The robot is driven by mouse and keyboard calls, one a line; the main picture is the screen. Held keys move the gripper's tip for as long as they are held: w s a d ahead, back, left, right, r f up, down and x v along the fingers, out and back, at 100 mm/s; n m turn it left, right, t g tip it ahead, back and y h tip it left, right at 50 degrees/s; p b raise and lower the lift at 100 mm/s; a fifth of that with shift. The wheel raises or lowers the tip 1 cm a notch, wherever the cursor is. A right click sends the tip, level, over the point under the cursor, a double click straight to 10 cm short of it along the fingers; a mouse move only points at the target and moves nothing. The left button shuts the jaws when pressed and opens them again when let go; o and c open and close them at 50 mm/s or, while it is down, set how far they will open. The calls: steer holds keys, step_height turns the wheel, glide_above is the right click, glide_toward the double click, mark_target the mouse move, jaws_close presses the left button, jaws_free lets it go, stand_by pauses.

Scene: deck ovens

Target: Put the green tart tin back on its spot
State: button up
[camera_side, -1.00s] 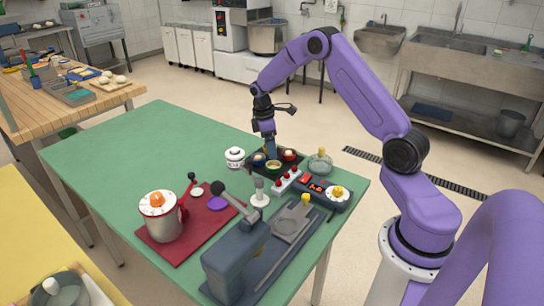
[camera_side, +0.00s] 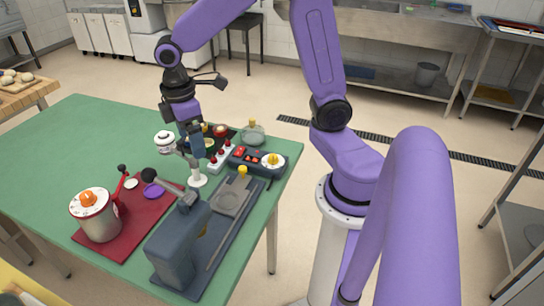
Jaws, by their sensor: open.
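The green tart tin (camera_side: 209,143) is small in the side view and partly hidden by my gripper. It appears to sit on the dark tray, among other small round tins, with a red one (camera_side: 221,130) just behind it. My gripper (camera_side: 196,153) is open and points down at the near-left side of the tray, close to the green tin. I cannot tell whether its fingers touch anything. An empty spot for the tin cannot be made out.
A white lidded pot (camera_side: 165,143) stands left of my gripper and a white post (camera_side: 197,179) just in front. A red-buttoned block (camera_side: 221,157), a control box (camera_side: 257,160) and a glass jar (camera_side: 253,134) stand right. The green table's (camera_side: 75,140) left is clear.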

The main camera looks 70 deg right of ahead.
steer(key=s+a+n+y, duration=0.1)
steer(key=s, duration=1.9)
steer(key=shift+s+a+r+n, duration=0.2)
steer(key=shift+s+r+n, duration=0.1)
steer(key=shift+s+n, duration=0.1)
steer(key=shift+w, duration=0.1)
